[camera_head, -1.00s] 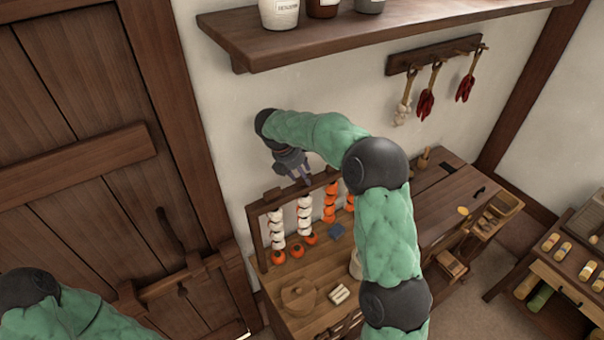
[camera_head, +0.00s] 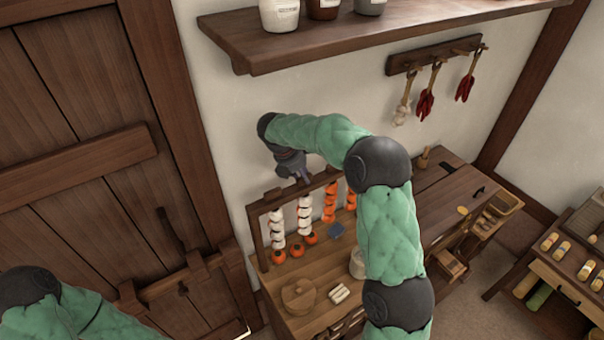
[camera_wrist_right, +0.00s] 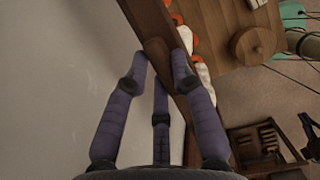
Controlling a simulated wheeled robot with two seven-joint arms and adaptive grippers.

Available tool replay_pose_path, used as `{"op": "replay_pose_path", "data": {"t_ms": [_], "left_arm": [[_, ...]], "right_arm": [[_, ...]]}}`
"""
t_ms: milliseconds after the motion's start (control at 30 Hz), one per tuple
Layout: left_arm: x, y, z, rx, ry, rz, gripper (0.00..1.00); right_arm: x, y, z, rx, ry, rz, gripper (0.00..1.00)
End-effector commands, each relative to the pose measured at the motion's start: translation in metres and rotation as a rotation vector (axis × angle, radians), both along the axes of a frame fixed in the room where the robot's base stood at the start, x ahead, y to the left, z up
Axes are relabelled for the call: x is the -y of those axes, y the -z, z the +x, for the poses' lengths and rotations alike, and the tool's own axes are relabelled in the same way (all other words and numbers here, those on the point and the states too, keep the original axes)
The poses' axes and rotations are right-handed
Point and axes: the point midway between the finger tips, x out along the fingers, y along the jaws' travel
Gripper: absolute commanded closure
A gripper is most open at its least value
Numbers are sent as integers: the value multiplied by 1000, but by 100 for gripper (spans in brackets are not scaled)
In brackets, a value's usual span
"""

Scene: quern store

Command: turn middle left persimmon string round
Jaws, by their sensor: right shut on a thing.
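Several persimmon strings hang from a dark wooden rack (camera_head: 257,240) on the workbench. The left string (camera_head: 277,228) and the middle left string (camera_head: 305,217) show white sides with orange fruit at the bottom. The middle right string (camera_head: 330,203) and right string (camera_head: 350,198) show orange. My right gripper (camera_head: 303,183) is at the rack's top rail above the middle left string. In the right wrist view, the gripper's fingers (camera_wrist_right: 157,72) close around a small brown wooden knob (camera_wrist_right: 156,48) at the rail. My left gripper is out of view.
A round wooden lid (camera_head: 298,295), pale blocks (camera_head: 339,293) and a blue-grey cloth (camera_head: 337,231) lie on the bench. A shelf with jars (camera_head: 280,14) overhangs it. The plank door (camera_head: 80,150) is at left.

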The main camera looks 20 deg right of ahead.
Motion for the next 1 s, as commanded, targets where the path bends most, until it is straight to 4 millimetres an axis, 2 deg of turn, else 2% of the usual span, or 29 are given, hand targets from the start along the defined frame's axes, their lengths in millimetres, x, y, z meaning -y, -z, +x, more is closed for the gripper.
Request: {"op": "replay_pose_path", "data": {"t_ms": [167,200,267,667,767,1000], "left_arm": [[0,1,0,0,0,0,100],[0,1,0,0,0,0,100],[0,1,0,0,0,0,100],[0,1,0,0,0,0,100],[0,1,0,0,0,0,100],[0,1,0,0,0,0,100]], "right_arm": [[0,0,0,-2,-2,-1,100],[0,0,0,-2,-2,-1,67],[0,0,0,-2,-2,-1,51],[-1,-3,0,0,-1,-1,51],[-5,-13,0,1,-1,-1,51],[-22,-55,-2,4,-2,0,51]]}}
